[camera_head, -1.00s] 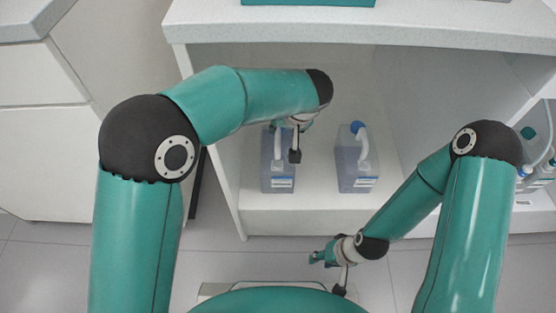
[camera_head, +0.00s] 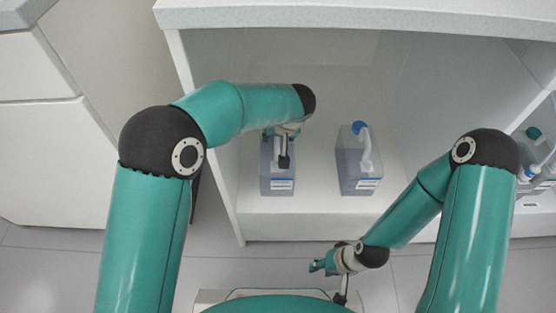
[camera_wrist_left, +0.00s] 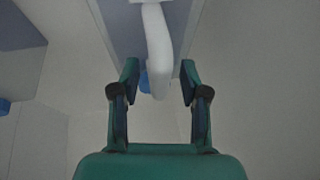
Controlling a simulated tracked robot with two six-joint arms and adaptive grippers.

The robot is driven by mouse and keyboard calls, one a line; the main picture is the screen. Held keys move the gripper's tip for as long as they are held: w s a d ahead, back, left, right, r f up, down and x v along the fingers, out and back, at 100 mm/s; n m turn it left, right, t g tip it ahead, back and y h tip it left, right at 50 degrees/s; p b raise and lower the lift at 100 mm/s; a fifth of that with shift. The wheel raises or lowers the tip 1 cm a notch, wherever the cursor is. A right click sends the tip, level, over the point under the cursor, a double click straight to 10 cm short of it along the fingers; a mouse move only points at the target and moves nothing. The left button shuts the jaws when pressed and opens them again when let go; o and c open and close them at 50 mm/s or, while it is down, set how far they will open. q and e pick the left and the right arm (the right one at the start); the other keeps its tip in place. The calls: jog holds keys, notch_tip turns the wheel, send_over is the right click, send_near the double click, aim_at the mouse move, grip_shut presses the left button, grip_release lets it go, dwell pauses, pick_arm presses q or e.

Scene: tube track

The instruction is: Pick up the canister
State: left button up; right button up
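A translucent grey-blue canister (camera_head: 277,183) with a white label stands upright on the left of the low shelf, its top partly hidden by my left gripper (camera_head: 284,150). In the left wrist view, its white handle (camera_wrist_left: 157,45) reaches down between the fingers of my left gripper (camera_wrist_left: 160,72). Those fingers are open, one on each side of the handle, and do not look closed on it. A second, similar canister (camera_head: 358,165) with a blue cap and white handle stands to the right. My right gripper (camera_head: 328,280) is low in front of the cabinet, too small to read.
The canisters stand on a white shelf (camera_head: 318,205) under a counter (camera_head: 360,18). A side panel (camera_head: 208,150) bounds the shelf on the left. More bottles (camera_head: 535,160) stand at the far right. The shelf between the two canisters is clear.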

pick_arm(q)
grip_shut()
jog(key=shift+w+r, duration=0.15)
jog(key=shift+r, duration=0.05)
jog(key=shift+r, duration=0.1)
